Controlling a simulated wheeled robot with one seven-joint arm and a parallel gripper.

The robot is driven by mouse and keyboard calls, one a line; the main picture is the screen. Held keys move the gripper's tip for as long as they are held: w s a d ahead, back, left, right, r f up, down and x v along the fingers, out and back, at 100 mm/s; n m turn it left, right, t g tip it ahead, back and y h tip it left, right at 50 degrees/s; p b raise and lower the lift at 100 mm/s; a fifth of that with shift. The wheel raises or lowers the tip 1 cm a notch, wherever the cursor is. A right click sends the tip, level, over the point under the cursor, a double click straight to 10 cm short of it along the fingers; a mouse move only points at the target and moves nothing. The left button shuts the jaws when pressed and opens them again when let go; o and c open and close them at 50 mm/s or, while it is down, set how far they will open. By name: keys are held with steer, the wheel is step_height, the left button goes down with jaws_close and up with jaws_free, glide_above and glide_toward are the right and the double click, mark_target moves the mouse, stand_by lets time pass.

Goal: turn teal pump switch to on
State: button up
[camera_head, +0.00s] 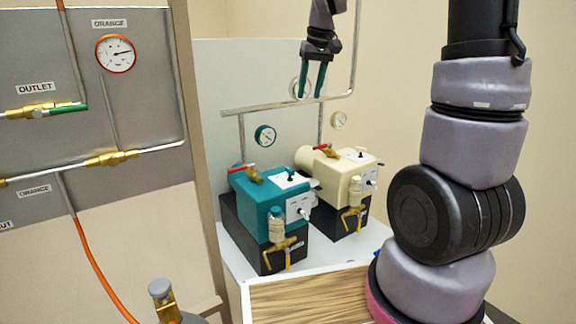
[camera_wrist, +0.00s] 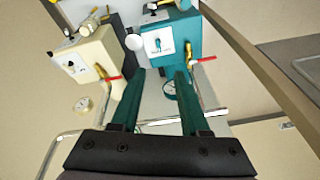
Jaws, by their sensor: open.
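The teal pump (camera_head: 262,203) stands on a black base on the white bench, and it also shows in the wrist view (camera_wrist: 180,28). A small black switch (camera_head: 291,177) stands up from a white plate on its top. In the wrist view a white panel with a dark switch (camera_wrist: 157,45) shows on the pump, its lettering too small to read. A further knob (camera_head: 304,212) is on its front panel. My gripper (camera_head: 312,96) is open and empty, above and behind the pumps in the head view, apart from them. Its fingers (camera_wrist: 160,73) show in the wrist view.
A cream pump (camera_head: 332,172) stands close to the right of the teal one. Red-handled valves (camera_head: 243,168), a teal gauge (camera_head: 265,136) and a pipe rail (camera_head: 270,105) are behind. A grey gauge panel (camera_head: 140,80) is at left. A wooden surface (camera_head: 300,296) lies in front.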

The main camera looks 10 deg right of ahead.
steer(key=w+a+f+n+g, duration=0.2)
steer(key=w+f, duration=0.6)
steer(key=f, duration=0.1)
steer(key=n+h, duration=0.1)
steer(key=n, duration=0.1)
glide_toward(288, 168)
steer(key=shift+g, duration=0.4)
steer(key=f, duration=0.8)
steer(key=shift+w+a+f, duration=0.1)
steer(key=shift+w+f, duration=0.2)
steer(key=shift+w, duration=0.05)
jaws_close()
